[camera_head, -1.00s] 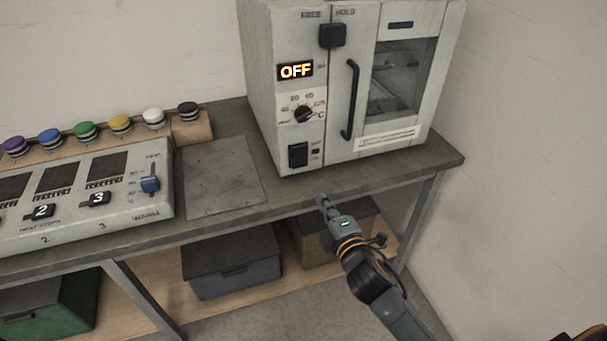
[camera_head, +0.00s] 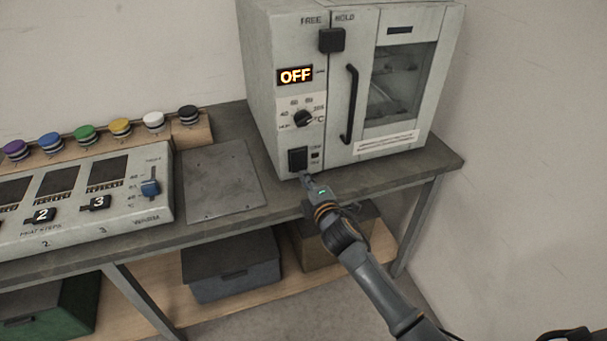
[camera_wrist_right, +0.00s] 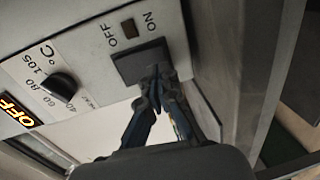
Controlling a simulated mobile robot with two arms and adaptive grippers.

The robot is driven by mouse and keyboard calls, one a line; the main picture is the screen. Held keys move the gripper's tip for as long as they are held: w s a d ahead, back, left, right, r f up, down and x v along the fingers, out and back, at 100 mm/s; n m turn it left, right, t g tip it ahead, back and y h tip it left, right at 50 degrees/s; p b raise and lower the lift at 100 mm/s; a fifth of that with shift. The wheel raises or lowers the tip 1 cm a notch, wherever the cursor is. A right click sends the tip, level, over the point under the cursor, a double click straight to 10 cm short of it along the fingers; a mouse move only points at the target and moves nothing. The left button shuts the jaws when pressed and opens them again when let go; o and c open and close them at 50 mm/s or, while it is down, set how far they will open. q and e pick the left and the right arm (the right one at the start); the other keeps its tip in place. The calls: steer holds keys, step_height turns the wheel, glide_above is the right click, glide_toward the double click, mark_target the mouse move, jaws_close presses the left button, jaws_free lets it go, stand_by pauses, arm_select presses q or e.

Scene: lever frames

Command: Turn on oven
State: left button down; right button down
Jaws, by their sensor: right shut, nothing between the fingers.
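The oven (camera_head: 285,130) is a pale grey cabinet at the back right of the bench. Its display (camera_head: 295,75) reads OFF. A black rocker switch (camera_head: 298,158) sits low on its front panel, and it shows in the right wrist view (camera_wrist_right: 135,62) beside OFF and ON labels. A small dark indicator is next to the labels. My right gripper (camera_head: 305,178) is shut and empty, just below the switch. In the right wrist view its fingertips (camera_wrist_right: 158,78) overlap the switch's lower edge; I cannot tell whether they touch. My left gripper is out of view.
A black temperature knob (camera_head: 304,118) is above the switch. The oven door has a vertical handle (camera_head: 350,105), with a FREE/HOLD slider (camera_head: 331,40) above. A panel with several coloured buttons (camera_head: 85,133) stands left. The grey plate (camera_head: 222,180) is bare.

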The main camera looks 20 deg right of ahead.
steer(key=shift+w+f, duration=0.1)
steer(key=shift+w, duration=0.95)
